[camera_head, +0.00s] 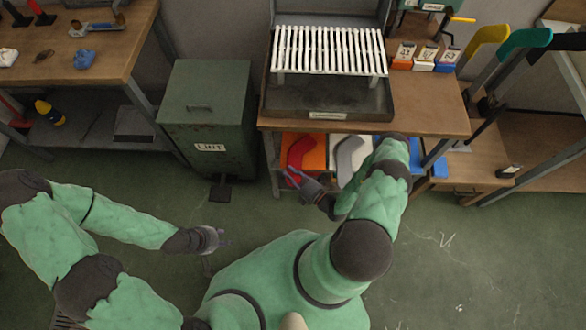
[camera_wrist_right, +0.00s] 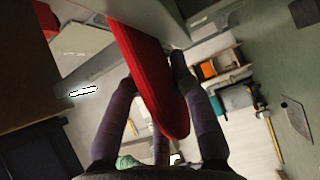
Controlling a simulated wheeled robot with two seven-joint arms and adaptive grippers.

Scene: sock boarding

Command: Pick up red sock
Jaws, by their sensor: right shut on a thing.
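The red sock (camera_head: 301,152) lies at an orange bin (camera_head: 318,142) on the shelf under the workbench. In the right wrist view the red sock (camera_wrist_right: 148,70) runs between the dark fingers of my right gripper (camera_wrist_right: 155,82), with its rounded end toward the palm. My right gripper (camera_head: 291,178) is shut on the sock at the front of the shelf; its upper end is out of the wrist view. My left gripper (camera_head: 222,237) is over bare floor at the left, apart from any object, with its small fingers spread and empty.
A grey-white sock (camera_head: 352,155) lies right of the red one, and blue bins (camera_head: 428,160) stand further right. A green lint bin (camera_head: 208,115) stands left of the workbench (camera_head: 435,105). A white slatted rack (camera_head: 328,50) is on top. Floor in front is clear.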

